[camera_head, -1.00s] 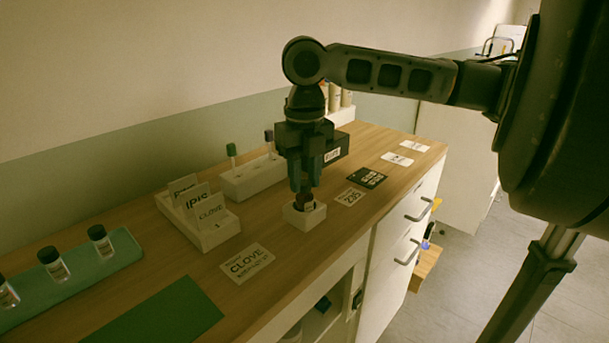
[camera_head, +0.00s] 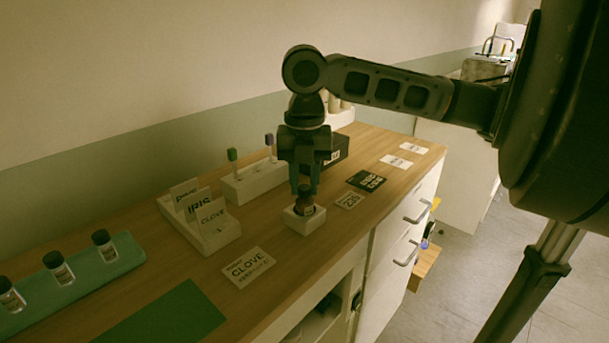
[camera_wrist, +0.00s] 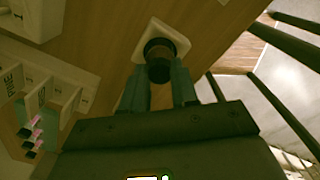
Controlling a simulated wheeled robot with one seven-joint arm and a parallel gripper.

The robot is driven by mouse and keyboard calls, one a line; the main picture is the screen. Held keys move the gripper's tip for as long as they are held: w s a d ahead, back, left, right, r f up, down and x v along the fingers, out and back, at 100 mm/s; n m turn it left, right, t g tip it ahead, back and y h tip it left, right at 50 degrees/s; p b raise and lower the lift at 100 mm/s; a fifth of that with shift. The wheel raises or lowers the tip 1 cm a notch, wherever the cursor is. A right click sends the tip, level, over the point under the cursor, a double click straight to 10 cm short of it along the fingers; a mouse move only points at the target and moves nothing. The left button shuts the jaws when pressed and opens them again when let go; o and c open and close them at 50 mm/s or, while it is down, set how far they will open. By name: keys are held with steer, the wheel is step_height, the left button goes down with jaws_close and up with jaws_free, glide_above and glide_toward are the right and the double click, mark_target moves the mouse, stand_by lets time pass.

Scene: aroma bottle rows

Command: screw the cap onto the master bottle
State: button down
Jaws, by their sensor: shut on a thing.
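The master bottle (camera_head: 305,207) is a small dark brown bottle standing upright in a white square holder (camera_head: 304,224) near the counter's front edge. A dark cap (camera_wrist: 159,70) shows at its top in the wrist view, between my fingertips. My gripper (camera_head: 304,190) points straight down over the bottle, its two fingers closed on the cap from both sides. It also shows in the wrist view (camera_wrist: 160,82). The cap sits at the bottle's mouth; I cannot tell how far its thread is engaged. The fingers hide part of the bottle's neck.
A card holder (camera_head: 208,235) with the CLOVE and IRIS cards stands left. A white rack (camera_head: 252,181) with dark-topped sticks is behind. A green tray (camera_head: 85,283) holds several small bottles. Flat cards (camera_head: 248,267) and a green mat (camera_head: 160,318) lie on the wooden counter.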

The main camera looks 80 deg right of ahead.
steer(key=m+p, duration=0.2)
steer(key=m, duration=0.4)
steer(key=shift+r+m, duration=0.1)
steer(key=shift+m, duration=0.3)
steer(key=m+p, duration=0.1)
steer(key=m, duration=0.3)
steer(key=shift+m+p, duration=0.45)
steer(key=shift+m, duration=0.55)
steer(key=c, duration=1)
jaws_free()
steer(key=shift+f, duration=0.2)
